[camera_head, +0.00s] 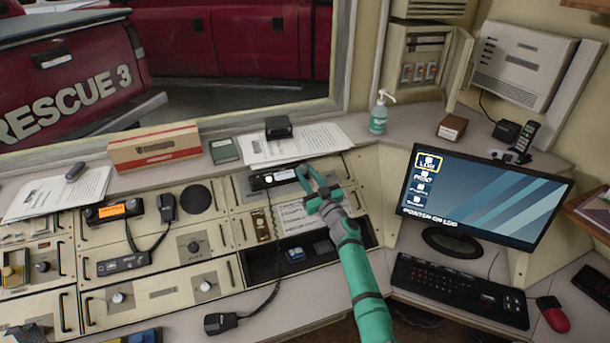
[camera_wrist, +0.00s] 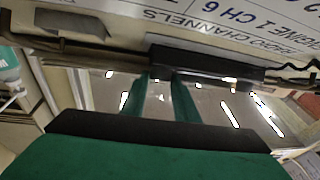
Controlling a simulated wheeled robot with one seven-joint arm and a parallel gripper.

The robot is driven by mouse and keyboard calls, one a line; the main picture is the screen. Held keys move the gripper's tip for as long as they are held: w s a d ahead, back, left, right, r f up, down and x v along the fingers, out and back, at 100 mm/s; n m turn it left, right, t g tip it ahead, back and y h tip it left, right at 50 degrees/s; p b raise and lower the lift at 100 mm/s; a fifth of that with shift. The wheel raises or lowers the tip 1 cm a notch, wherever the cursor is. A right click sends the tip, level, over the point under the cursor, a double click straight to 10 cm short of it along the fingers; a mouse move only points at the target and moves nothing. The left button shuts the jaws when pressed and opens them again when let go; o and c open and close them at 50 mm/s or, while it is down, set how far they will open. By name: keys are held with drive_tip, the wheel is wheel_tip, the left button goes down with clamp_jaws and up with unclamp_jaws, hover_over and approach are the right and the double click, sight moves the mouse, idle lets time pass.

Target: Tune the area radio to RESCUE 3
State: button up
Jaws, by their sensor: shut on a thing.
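My gripper (camera_head: 303,178) is at the right end of a black radio (camera_head: 270,179) set in the console. Its teal fingers (camera_wrist: 164,97) are closed in against the black radio front (camera_wrist: 205,64) in the wrist view. They appear shut on a small part there, likely its knob, which they hide. A channel card (camera_head: 293,216) lies just below the radio; in the wrist view the card (camera_wrist: 210,20) appears upside down and reads "RADIO CHANNELS" and "ENGINE 1 CH 6". Another radio (camera_head: 112,210) with a lit orange display is further left; its text is too small to read.
A hand microphone (camera_head: 168,207) on a coiled cord hangs near the left radio. A dark open recess (camera_head: 262,266) lies below the card. The monitor (camera_head: 478,196) stands right of my arm, a sanitizer bottle (camera_head: 378,116) behind. A truck outside reads "RESCUE 3" (camera_head: 70,100).

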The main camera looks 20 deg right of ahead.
drive_tip(key=shift+d+n+g+y, duration=0.25)
drive_tip(key=shift+n+g+y, duration=0.15)
drive_tip(key=shift+n+y, duration=0.9)
drive_tip(key=shift+w+r+y, duration=0.1)
drive_tip(key=shift+y, duration=0.3)
drive_tip(key=o, duration=1.1)
drive_tip(key=shift+c, duration=0.2)
drive_tip(key=v, duration=1)
drive_tip(key=shift+s, duration=0.45)
drive_tip(key=shift+d, duration=0.1)
